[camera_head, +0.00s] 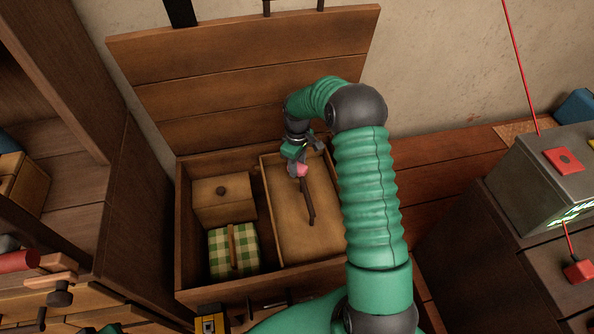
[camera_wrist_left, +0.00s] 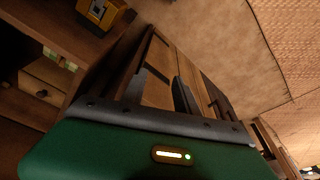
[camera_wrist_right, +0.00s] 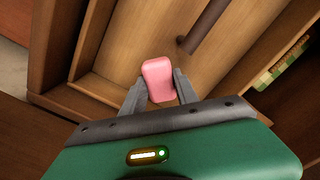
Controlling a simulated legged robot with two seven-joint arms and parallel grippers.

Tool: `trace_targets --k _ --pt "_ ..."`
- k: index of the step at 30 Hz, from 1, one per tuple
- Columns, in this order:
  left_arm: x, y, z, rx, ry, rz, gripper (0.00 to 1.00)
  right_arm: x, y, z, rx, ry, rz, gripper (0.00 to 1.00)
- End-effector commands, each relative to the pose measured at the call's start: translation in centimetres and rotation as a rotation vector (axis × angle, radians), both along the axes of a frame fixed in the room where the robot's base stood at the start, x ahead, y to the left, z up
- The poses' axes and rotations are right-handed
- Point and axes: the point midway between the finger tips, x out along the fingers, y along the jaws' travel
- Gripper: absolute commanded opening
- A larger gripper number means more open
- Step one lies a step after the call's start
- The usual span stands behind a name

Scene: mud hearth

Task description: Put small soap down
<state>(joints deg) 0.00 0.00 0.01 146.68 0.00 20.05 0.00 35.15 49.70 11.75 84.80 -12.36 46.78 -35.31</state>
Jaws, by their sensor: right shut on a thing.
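The small soap is a pink rounded block (camera_wrist_right: 158,78), held between the two fingertips of my right gripper (camera_wrist_right: 156,92) in the right wrist view. In the head view the soap (camera_head: 302,171) shows as a small pink spot at the tip of my right gripper (camera_head: 298,165). It is over the light wooden tray (camera_head: 285,215) inside the open chest. I cannot tell whether the soap touches the tray floor. My left gripper (camera_wrist_left: 160,95) shows in the left wrist view with its fingers apart and nothing between them.
A dark bar (camera_head: 307,203) runs along the tray beside the soap. A wooden box with a knob (camera_head: 225,205) and a green checked bundle (camera_head: 222,258) sit in the chest's left side. The raised lid (camera_head: 240,80) stands behind. A grey metal box (camera_head: 540,175) is at right.

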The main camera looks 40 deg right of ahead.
Motion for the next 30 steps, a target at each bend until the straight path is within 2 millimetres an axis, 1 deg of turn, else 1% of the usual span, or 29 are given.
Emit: trace_targets --k 1,2,3,7,13,14,18,27,29,30 --pt "0.0 0.0 -0.9 0.000 0.000 0.000 0.36 0.0 0.0 -1.7 0.001 0.001 0.001 0.00" --pt "0.0 0.0 -1.0 0.000 0.000 0.000 0.36 0.0 0.0 -2.1 0.001 0.001 0.001 0.00" --pt "0.0 0.0 -1.7 0.000 0.000 0.000 0.36 0.3 -0.1 -2.7 -0.001 -0.001 0.001 0.00" --pt "0.0 0.0 -1.3 0.000 0.000 0.000 0.36 0.4 -0.2 -2.2 0.000 -0.002 0.000 0.00" --pt "0.0 0.0 -1.3 0.000 0.000 0.000 0.36 0.3 -0.2 -2.5 0.000 0.000 0.000 0.00" --pt "0.0 0.0 -1.3 0.000 0.000 0.000 0.36 0.3 -0.2 -2.5 0.000 0.000 0.000 0.40" --pt "0.0 0.0 -1.3 0.000 0.000 0.000 0.36 0.4 -0.2 -2.4 0.000 -0.001 0.000 0.57" --pt "0.0 0.0 -1.3 0.000 0.000 0.000 0.36 0.4 -0.2 -2.3 -0.001 -0.001 0.000 0.57" --pt "0.0 0.0 -1.1 0.000 0.000 0.000 0.36 0.4 -0.2 -1.7 -0.001 -0.002 0.000 0.57" --pt "0.0 0.0 -0.8 0.000 0.000 0.000 0.36 0.4 -0.2 -1.1 -0.001 -0.002 0.000 0.57"
